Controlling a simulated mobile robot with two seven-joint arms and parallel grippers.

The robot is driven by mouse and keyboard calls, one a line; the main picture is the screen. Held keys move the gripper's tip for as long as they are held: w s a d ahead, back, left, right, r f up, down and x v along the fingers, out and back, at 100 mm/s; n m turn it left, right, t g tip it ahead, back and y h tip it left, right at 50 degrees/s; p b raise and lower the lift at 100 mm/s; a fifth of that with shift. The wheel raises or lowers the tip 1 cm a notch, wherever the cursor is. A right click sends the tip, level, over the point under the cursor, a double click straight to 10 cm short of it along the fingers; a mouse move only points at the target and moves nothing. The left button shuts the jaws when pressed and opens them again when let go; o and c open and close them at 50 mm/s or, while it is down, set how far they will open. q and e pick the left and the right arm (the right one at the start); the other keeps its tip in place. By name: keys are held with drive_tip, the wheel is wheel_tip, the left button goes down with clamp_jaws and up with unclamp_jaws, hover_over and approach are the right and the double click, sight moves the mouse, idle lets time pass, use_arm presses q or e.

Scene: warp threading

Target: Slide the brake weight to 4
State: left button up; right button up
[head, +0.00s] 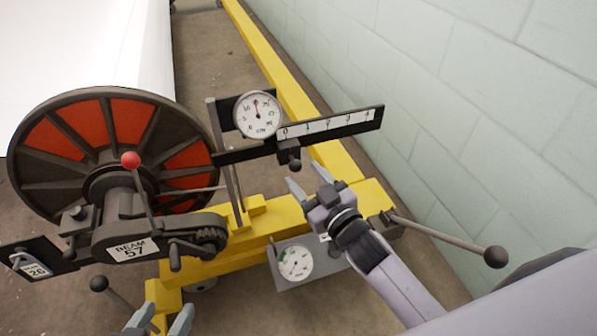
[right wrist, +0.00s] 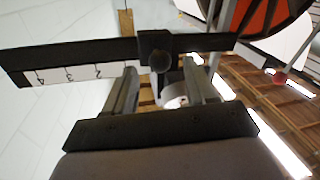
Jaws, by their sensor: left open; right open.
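The brake weight (head: 289,152) is a small black block with a round knob, hanging on the dark lever bar below the white scale (head: 327,124) marked 0 to 4. It stands near the 0 end. It also shows in the right wrist view (right wrist: 155,45), with its knob between my fingers in the picture. My right gripper (head: 306,178) is open just below the weight, and its fingertips (right wrist: 160,68) point up at the bar. I cannot tell whether they touch it. My left gripper (head: 160,322) is open at the bottom edge, away from the lever.
A round dial (head: 258,115) sits at the scale's 0 end. The red and black beam wheel (head: 80,145) and a red-knobbed handle (head: 131,160) stand left. A lower gauge (head: 295,262) and a ball-ended rod (head: 495,256) are near my right arm. A block wall (head: 450,100) runs behind.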

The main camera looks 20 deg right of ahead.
sight(299, 170)
drive_tip(key=shift+b+x, duration=0.3)
drive_tip(key=shift+x, duration=1.4)
clamp_jaws()
